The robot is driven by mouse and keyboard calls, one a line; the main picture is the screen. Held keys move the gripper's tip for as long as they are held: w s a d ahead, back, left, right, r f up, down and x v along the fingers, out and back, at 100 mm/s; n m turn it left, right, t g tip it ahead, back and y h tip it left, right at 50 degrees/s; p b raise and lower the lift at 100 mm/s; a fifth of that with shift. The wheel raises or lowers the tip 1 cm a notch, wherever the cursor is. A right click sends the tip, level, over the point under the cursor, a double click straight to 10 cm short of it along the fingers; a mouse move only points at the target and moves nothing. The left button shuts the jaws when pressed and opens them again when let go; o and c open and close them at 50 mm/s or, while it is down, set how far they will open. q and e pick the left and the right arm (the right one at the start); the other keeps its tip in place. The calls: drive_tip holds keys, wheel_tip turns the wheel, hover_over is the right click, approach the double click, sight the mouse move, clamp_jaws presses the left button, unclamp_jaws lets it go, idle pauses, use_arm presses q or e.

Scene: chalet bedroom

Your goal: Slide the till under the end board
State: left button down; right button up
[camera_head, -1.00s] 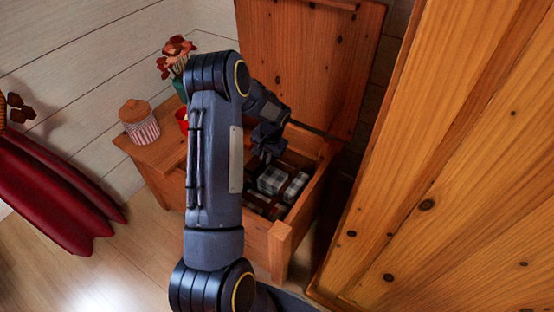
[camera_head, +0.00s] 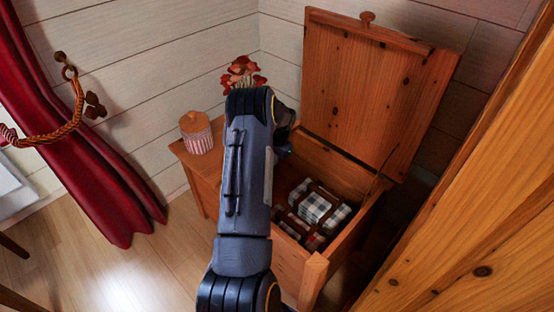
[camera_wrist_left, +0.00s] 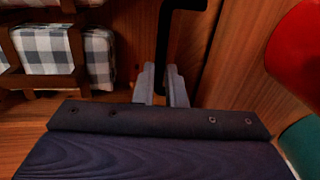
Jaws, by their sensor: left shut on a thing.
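The wooden chest (camera_head: 300,278) stands open. Folded checked cloths with brown straps (camera_head: 314,207) lie inside; they also show at the upper left of the left wrist view (camera_wrist_left: 45,50). The end board (camera_head: 185,153) is the flat wooden top at the chest's left end. In the left wrist view it shows at the right (camera_wrist_left: 238,75). My left gripper (camera_wrist_left: 163,82) is shut on a black bar handle (camera_wrist_left: 165,40) beside the end board's edge. The arm hides the gripper in the head view. I cannot tell the till's outline or what the handle joins. My right gripper is not in view.
A striped jar (camera_head: 197,135) and red flowers (camera_head: 242,74) stand on the end board. A red object (camera_wrist_left: 295,45) and a teal one (camera_wrist_left: 304,140) are near the wrist. The raised lid (camera_head: 375,95) leans behind. A large wooden panel (camera_head: 480,235) stands at the right.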

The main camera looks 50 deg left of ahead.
use_arm(q)
drive_tip(key=shift+a+r, duration=0.1)
drive_tip(key=shift+a, duration=0.25)
drive_tip(key=c, duration=1.5)
unclamp_jaws()
drive_tip(key=r, duration=0.2)
drive_tip(key=d+r+p, duration=0.1)
drive_tip(key=r, duration=0.2)
drive_tip(key=r+p, duration=0.1)
drive_tip(key=r, duration=0.1)
drive_tip(key=shift+d+r, duration=0.25)
drive_tip(key=shift+d, duration=0.05)
